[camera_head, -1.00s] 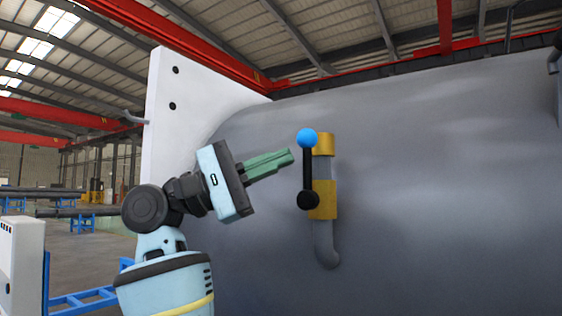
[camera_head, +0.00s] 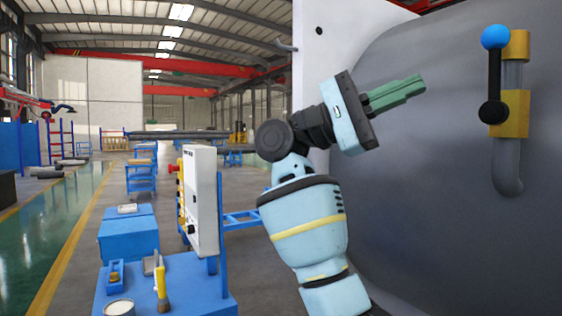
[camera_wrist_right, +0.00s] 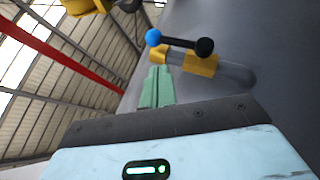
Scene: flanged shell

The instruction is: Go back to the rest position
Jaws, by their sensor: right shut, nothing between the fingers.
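My right gripper (camera_head: 420,84) has green fingers pressed together, shut and empty. It is raised in front of the grey shell (camera_head: 430,170), left of a valve with a black lever (camera_head: 494,75), a blue ball knob (camera_head: 495,37) and yellow fittings (camera_head: 511,114) on a grey pipe. The lever stands upright in the head view. The fingers are apart from the valve in that view. In the right wrist view the green fingers (camera_wrist_right: 157,82) point toward the valve, with the blue knob (camera_wrist_right: 153,37) beyond their tips. My left gripper is not in view.
A white flange plate (camera_head: 318,75) stands behind my right arm. A white control box (camera_head: 200,200) on a blue frame is left of the arm. A blue cart (camera_head: 185,280) with tools and a can is at the lower left. Open floor (camera_head: 50,240) lies farther left.

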